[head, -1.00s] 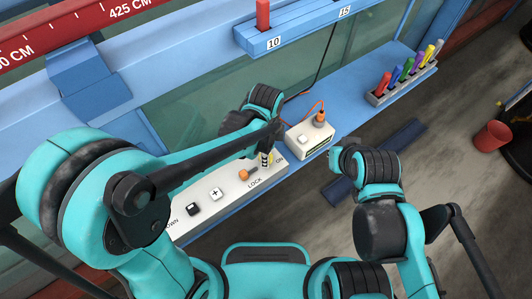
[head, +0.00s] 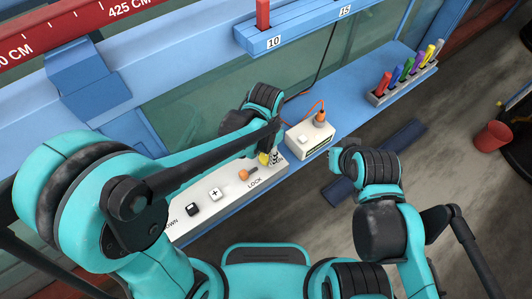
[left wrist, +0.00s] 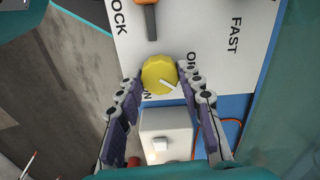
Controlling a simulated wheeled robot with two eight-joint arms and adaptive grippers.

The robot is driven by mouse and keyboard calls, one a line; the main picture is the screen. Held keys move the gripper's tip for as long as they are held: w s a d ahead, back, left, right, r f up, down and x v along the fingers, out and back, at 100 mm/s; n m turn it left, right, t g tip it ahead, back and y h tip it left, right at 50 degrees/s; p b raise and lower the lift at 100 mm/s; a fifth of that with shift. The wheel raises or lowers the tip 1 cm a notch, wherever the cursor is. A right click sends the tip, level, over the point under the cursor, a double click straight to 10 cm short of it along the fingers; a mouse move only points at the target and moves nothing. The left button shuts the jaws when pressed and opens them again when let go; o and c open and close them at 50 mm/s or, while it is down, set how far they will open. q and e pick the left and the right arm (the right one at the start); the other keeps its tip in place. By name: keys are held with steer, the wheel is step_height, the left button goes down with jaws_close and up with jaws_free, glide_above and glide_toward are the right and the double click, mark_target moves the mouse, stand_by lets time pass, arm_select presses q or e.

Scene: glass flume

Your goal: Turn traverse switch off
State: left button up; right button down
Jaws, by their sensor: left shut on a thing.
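The yellow round knob (head: 264,158) sits at the right end of the white control panel (head: 222,188). In the left wrist view the knob (left wrist: 158,72) has a white pointer line toward the lower right. Lettering beside it is partly covered; "FAST" and part of "ON" show. My left gripper (left wrist: 160,77) has one fingertip on each side of the knob and is shut on it. In the head view the left gripper (head: 269,157) is over the panel's right end, partly hidden by its own arm. My right arm shows at right; its fingers do not.
An orange lever (head: 244,175) by "LOCK" is close to the knob. A white box (head: 310,141) with an orange-capped cable stands right of the panel. A rack of coloured pens (head: 402,90) is farther right on the blue ledge.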

mark_target(266, 156)
arm_select(q)
steer(key=n, duration=0.3)
steer(key=shift+n, duration=2.2)
steer(key=o, duration=1.2)
steer(key=shift+c, duration=0.2)
steer(key=shift+r, duration=0.1)
step_height(266, 156, up, 12)
